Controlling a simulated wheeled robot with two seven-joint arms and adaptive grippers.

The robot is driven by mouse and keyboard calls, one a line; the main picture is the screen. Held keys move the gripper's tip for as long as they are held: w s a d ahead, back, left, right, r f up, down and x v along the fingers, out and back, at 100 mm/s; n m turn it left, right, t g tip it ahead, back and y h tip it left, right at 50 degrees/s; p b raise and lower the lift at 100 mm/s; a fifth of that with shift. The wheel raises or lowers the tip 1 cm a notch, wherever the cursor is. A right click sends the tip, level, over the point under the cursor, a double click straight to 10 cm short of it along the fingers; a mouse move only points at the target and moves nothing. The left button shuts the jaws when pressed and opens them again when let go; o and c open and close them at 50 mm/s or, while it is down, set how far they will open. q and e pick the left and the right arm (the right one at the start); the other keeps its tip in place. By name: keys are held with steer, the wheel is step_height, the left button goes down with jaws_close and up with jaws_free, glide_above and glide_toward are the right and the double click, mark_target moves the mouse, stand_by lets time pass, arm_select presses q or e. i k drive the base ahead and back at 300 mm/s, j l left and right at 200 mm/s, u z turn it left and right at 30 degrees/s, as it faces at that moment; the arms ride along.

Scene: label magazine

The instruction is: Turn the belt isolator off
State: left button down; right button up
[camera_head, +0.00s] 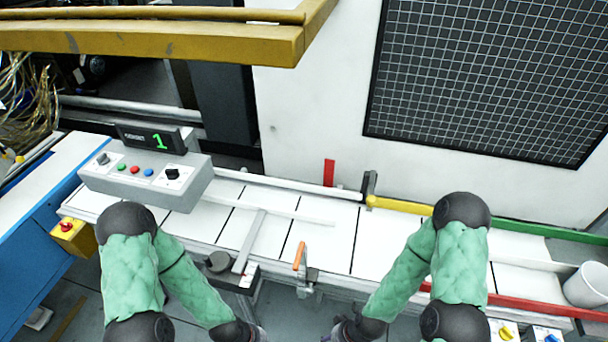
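No label that I can read marks the belt isolator. At the bottom right edge are two rotary switches on pale boxes, one with a yellow knob (505,333) and one with a blue knob (550,338), both partly cut off. My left gripper (256,336) and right gripper (338,335) are at the bottom edge, mostly cut off, away from all these switches. Their fingers cannot be made out.
The white conveyor (325,240) runs across the middle, with an orange lever (299,256) at its front edge. A yellow box with a red button (67,228) is at the left. A white cup (587,285) stands at the right. A yellow beam (150,42) crosses the top left.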

mark_target(66, 227)
steer(key=k+u, duration=0.1)
steer(key=u, duration=0.25)
steer(key=k+j+u, duration=0.1)
steer(key=u, duration=0.95)
steer(key=i+l+u, duration=0.1)
steer(key=l+u, duration=0.25)
steer(key=i+j, duration=0.35)
steer(key=i, duration=0.1)
